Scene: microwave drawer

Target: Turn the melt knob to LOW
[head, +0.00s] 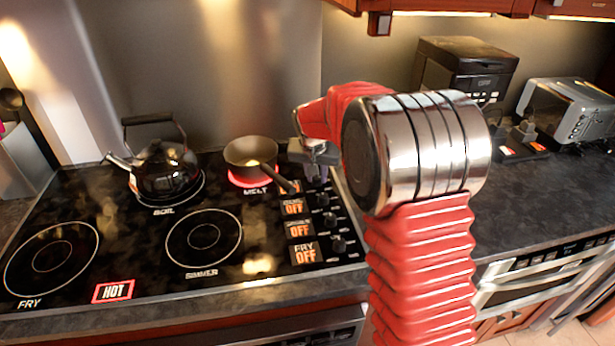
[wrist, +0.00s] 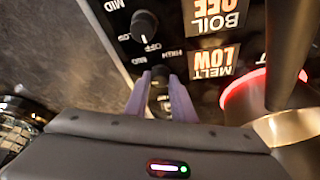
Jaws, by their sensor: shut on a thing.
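My gripper (wrist: 160,88) is shut on the melt knob (wrist: 160,73), with one purple-grey finger on each side of it. The melt display (wrist: 213,60) appears upside down in the wrist view and reads MELT LOW. In the head view my gripper (head: 316,165) is at the far end of the column of knobs, and it hides the melt knob. The melt burner (head: 238,180) glows red beneath a small pan (head: 250,153).
A black kettle (head: 165,168) stands on the boil burner. The pan's dark handle (head: 278,178) points toward the displays. The boil, simmer and fry displays (head: 304,256) read OFF. A HOT sign (head: 113,291) is lit. A toaster (head: 565,110) stands at right.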

